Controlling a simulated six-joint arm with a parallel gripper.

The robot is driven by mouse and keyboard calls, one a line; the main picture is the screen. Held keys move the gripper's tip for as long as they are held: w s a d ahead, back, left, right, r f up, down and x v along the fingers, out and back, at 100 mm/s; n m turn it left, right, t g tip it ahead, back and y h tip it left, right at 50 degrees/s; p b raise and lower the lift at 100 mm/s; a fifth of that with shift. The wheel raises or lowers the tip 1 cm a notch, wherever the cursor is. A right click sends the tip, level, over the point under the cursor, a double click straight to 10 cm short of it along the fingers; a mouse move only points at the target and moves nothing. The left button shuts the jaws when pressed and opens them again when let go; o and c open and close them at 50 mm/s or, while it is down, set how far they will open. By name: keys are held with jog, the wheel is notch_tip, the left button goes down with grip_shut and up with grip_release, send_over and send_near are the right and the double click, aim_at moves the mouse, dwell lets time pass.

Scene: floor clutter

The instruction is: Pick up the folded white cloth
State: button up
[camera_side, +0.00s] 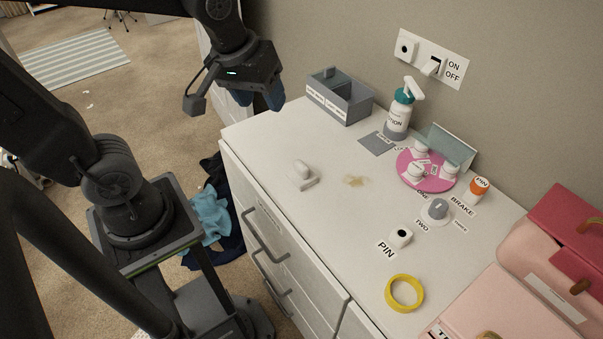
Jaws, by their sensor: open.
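A small white piece (303,178), which looks like the folded white cloth, lies on the white counter top near its front edge. It has a flat square base and a raised rounded part on top; its folds are too small to make out. My gripper (266,100) hangs at the top, above and to the left of the white piece, near the counter's back left corner. Its blue fingers point down, are open and touch nothing I can see. The gap between the fingers is mostly hidden from this side.
A grey divided box (352,105), a lotion pump bottle (397,118) and a pink round tray (408,180) with white containers stand along the wall. A yellow ring (404,293) and pink case (545,250) are front right.

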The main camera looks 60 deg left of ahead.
jog(key=w+a+f+n+g, duration=0.2)
jog(key=w+f+n, duration=0.4)
jog(key=w+n, duration=0.1)
jog(key=n+g, duration=0.2)
jog(key=n, duration=0.3)
send_over(301, 164)
notch_tip(301, 164, down, 6)
notch_tip(301, 164, down, 8)
jog(key=shift+s+d+f, duration=0.1)
jog(key=shift+s+f, duration=0.05)
jog(key=shift+w+f, duration=0.2)
jog(key=shift+f, duration=2.35)
jog(key=c, duration=1)
jog(key=shift+r, duration=0.1)
